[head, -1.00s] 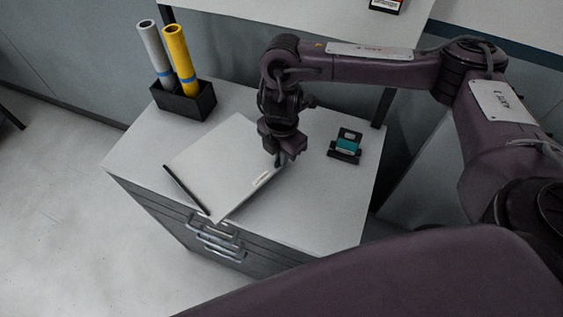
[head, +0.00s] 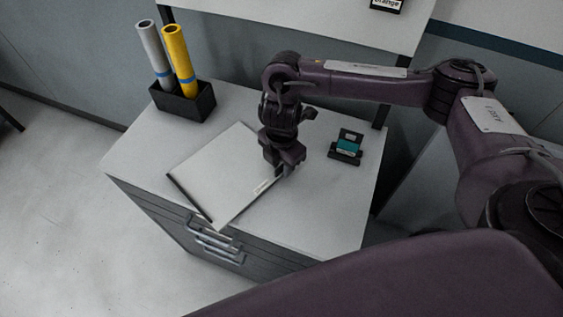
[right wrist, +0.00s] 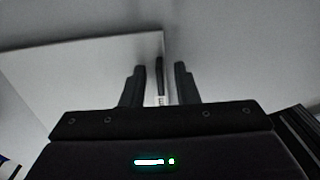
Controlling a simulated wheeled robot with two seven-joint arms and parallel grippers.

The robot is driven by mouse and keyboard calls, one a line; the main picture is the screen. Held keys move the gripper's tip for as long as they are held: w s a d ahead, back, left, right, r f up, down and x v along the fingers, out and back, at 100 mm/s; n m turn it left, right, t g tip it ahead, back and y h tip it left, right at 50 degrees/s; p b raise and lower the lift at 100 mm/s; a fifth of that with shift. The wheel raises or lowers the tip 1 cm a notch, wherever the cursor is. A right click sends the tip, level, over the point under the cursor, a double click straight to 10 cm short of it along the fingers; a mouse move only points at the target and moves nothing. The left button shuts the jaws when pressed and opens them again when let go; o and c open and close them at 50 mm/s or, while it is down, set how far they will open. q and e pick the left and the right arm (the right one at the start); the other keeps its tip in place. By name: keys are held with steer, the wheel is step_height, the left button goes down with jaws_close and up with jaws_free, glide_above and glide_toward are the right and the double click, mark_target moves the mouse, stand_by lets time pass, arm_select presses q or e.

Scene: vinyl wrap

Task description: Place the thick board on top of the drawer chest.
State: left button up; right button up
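The thick board (head: 222,175) is a pale, flat, square panel with a dark strip along its left edge and a small label near its right edge. It lies on the grey top of the drawer chest (head: 325,215), its near corner at the front edge above the handles. My right gripper (head: 286,172) is at the board's right edge, pointing down. In the right wrist view, its two fingers (right wrist: 160,85) stand apart on either side of the board's edge, with gaps showing, and the board (right wrist: 85,75) extends left. My left gripper is not in view.
A black holder (head: 185,103) with a grey roll (head: 155,52) and a yellow roll (head: 181,58) stands at the chest's back left. A small black stand with a teal item (head: 347,146) is right of my gripper. A shelf (head: 300,22) is behind.

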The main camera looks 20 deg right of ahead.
steer(key=shift+r, duration=0.3)
step_height(320, 180, up, 12)
steer(key=p, duration=0.1)
steer(key=shift+f+p, duration=0.25)
steer(key=shift+p, duration=0.05)
steer(key=shift+s, duration=0.1)
stand_by(0.3)
